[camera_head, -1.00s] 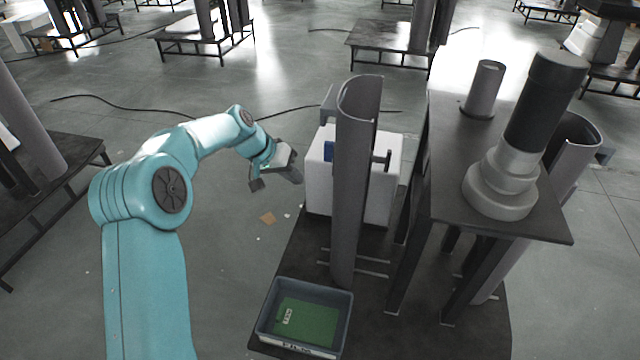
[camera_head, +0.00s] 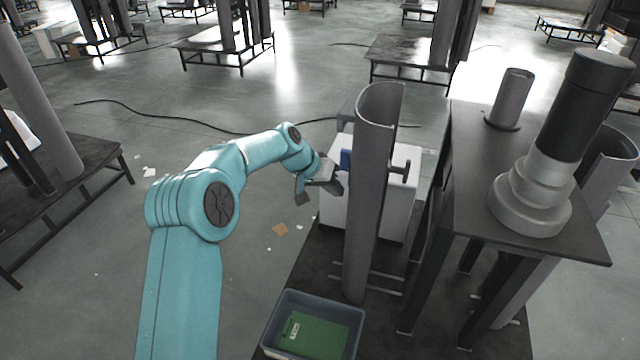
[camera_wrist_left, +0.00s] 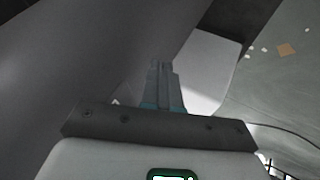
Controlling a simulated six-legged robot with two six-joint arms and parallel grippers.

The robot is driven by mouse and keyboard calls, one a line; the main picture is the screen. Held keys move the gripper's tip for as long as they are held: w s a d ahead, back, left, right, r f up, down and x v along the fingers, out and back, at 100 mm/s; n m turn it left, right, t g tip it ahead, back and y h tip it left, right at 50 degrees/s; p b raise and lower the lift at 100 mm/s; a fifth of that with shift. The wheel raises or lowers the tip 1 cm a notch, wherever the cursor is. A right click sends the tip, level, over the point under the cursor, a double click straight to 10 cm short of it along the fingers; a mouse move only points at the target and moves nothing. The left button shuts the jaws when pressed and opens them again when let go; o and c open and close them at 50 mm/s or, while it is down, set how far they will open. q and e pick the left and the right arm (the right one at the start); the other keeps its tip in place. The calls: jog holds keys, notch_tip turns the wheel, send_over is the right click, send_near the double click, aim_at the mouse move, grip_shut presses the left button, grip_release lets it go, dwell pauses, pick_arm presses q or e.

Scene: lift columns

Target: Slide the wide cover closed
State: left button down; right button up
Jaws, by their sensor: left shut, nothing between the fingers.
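A tall, dark grey, curved cover (camera_head: 370,200) stands upright on a dark platform, left of the black table. It has a small dark handle (camera_head: 403,171) on its right side. A second curved grey cover (camera_head: 608,160) shows partly behind the table at right; I cannot tell which is the wide one. My left gripper (camera_head: 322,190) is just left of the nearer cover, in front of the white box. In the left wrist view the shut, empty fingers (camera_wrist_left: 163,85) point along a large smooth grey surface. I cannot tell whether they touch it. My right gripper is out of view.
A white box (camera_head: 400,205) stands behind the cover. A grey bin (camera_head: 268,338) with a green board sits at the platform's front. The table (camera_head: 470,160) carries a black and grey stepped column (camera_head: 540,140) and a grey cylinder (camera_head: 510,98). Open floor lies left.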

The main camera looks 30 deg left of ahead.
pick_arm(q)
jog(key=shift+w+d, duration=0.2)
jog(key=shift+d, duration=0.3)
jog(key=w+d+p, duration=0.2)
jog(key=w+d, duration=0.1)
jog(key=d, duration=0.9)
